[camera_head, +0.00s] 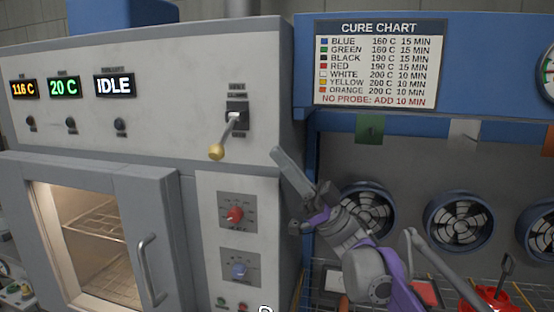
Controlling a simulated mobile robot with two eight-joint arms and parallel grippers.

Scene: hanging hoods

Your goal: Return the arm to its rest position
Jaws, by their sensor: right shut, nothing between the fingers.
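My right arm (372,262), grey with purple parts, comes in from the bottom right and reaches up and to the left. Its gripper (289,168) is shut and empty. In the picture it overlaps the right edge of the oven's front. It is to the right of a lever with a yellow ball knob (216,152), apart from it. The lever points down and to the left from its dark slot plate. My left gripper is not in view.
The grey oven (180,60) fills the left; its windowed door (150,215) looks closed. Displays read 116 C, 20 C and IDLE. A cure chart (380,62) hangs on the blue frame. Several fans (460,220) line the right, with a red container (490,297) at bottom right.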

